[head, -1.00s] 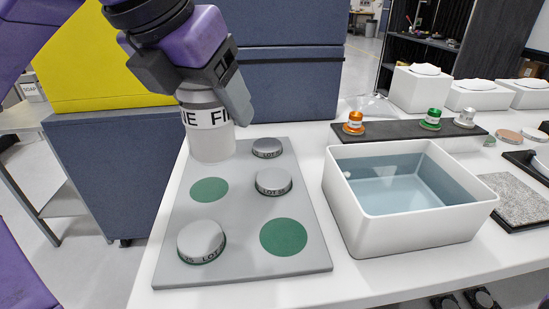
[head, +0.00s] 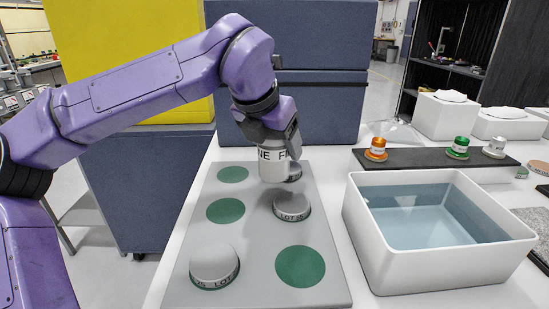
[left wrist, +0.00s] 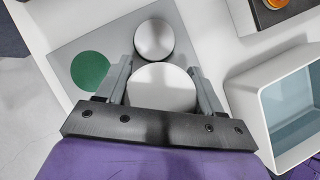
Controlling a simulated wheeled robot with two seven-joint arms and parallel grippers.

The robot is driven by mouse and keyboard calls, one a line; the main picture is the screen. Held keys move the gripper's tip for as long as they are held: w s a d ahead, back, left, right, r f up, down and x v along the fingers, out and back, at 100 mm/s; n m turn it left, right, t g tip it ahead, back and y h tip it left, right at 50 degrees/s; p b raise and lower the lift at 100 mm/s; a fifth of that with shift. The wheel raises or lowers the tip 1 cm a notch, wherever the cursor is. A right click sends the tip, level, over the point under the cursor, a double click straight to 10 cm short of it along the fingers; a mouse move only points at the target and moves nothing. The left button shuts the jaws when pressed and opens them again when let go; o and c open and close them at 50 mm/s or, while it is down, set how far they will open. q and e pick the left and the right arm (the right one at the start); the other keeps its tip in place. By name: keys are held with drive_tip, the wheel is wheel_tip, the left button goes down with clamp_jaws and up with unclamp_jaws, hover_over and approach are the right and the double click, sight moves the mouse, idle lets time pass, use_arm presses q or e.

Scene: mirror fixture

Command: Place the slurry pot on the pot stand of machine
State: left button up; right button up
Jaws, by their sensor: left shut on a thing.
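My left gripper (head: 274,138) is shut on a white pot (head: 273,165) with a dark-lettered band, of which "NE" and "FI" can be read. The pot looks upright, over the back right of the grey plate (head: 262,245); I cannot tell whether it touches it. In the left wrist view its pale round top (left wrist: 162,85) sits between the two fingers (left wrist: 162,80). Low grey-topped "LOT" pieces stand on the plate: one at middle right (head: 291,208), one at front left (head: 214,265), and one partly hidden behind the held pot. I cannot identify the pot stand. My right gripper is out of view.
Bare green circles show at back left (head: 233,174), middle left (head: 225,210) and front right (head: 300,266). A white basin of water (head: 440,255) stands to the right. Behind it a dark strip (head: 415,158) holds orange, green and silver pieces. Blue cabinets (head: 315,105) stand behind.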

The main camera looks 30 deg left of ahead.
sight(276, 159)
use_arm(q)
wheel_tip(276, 159, down, 3)
drive_tip(key=shift+a+f, duration=0.1)
drive_tip(key=shift+b, duration=0.3)
drive_tip(key=shift+f, duration=0.1)
drive_tip(key=o, duration=1.2)
